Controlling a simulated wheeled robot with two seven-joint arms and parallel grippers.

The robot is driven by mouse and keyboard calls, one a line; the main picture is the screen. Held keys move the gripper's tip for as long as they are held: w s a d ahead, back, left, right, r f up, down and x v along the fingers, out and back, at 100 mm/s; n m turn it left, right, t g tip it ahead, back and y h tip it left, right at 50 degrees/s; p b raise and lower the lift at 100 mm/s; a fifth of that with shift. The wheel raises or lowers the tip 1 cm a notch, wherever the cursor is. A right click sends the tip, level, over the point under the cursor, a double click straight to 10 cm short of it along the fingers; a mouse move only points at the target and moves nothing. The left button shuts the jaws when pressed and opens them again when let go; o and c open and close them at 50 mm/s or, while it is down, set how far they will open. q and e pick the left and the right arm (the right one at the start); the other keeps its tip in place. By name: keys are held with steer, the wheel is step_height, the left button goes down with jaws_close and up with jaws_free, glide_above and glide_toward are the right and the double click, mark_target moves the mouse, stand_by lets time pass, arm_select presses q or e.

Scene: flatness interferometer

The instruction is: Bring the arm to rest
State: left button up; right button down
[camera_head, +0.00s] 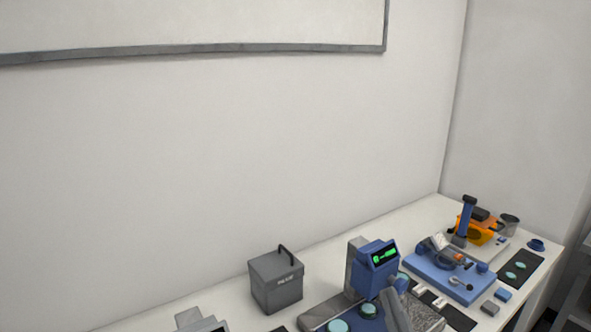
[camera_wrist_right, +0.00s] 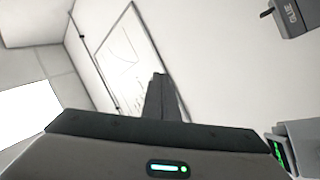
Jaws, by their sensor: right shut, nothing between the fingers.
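My left gripper is in neither view.
The blue instrument with a green display (camera_head: 374,268) stands further right. A blue fixture (camera_head: 450,274) and an orange device (camera_head: 479,232) occupy the bench's far right. The back wall is bare below a framed board.

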steer(key=s+d+f+m+g+h, duration=0.2)
steer(key=d+f+m+g+h, duration=0.25)
steer(key=f, duration=0.65)
steer(key=s+d+f+m+g+h, duration=0.3)
steer(key=d+f+m+g, duration=0.15)
steer(key=f, duration=0.75)
steer(key=s+a+f+g+y, duration=0.3)
steer(key=s+f+g, duration=0.8)
steer(key=s+f, duration=0.65)
steer(key=s+f+g+b, duration=0.1)
steer(key=s+f+b, duration=0.2)
steer(key=f, duration=2.6)
steer(key=s+d+f+g+b, duration=0.1)
steer(key=s+d+f+b, duration=0.1)
steer(key=s+f, duration=1.6)
steer(key=shift+d+f+n, duration=0.4)
steer(key=shift+d+f, duration=0.3)
steer(key=shift+f, duration=0.05)
